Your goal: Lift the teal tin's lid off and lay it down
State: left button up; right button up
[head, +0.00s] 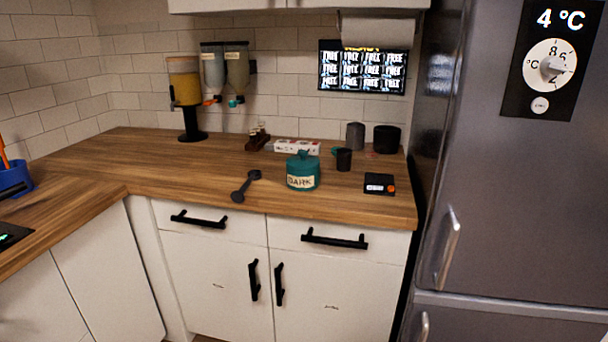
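The teal tin (302,181) stands upright on the wooden counter, near its front edge, with a paper label reading "DARK". Its teal lid (302,159) with a small knob sits on top of the tin. Neither of my grippers shows in the head view.
A dark scoop (246,184) lies left of the tin. A small scale (379,183) is to the right, with a black cup (343,160) behind. A white-and-red box (297,146) stands behind the tin. The wooden counter (160,170) is clear on the left.

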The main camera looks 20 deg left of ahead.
aim_at(302, 161)
jog(key=i+j+z, duration=0.25)
jog(key=j, duration=0.2)
jog(key=j+z, duration=0.2)
jog(key=j, duration=0.3)
jog(key=i+j+z, duration=0.1)
jog(key=j+z, duration=0.15)
jog(key=j, duration=0.3)
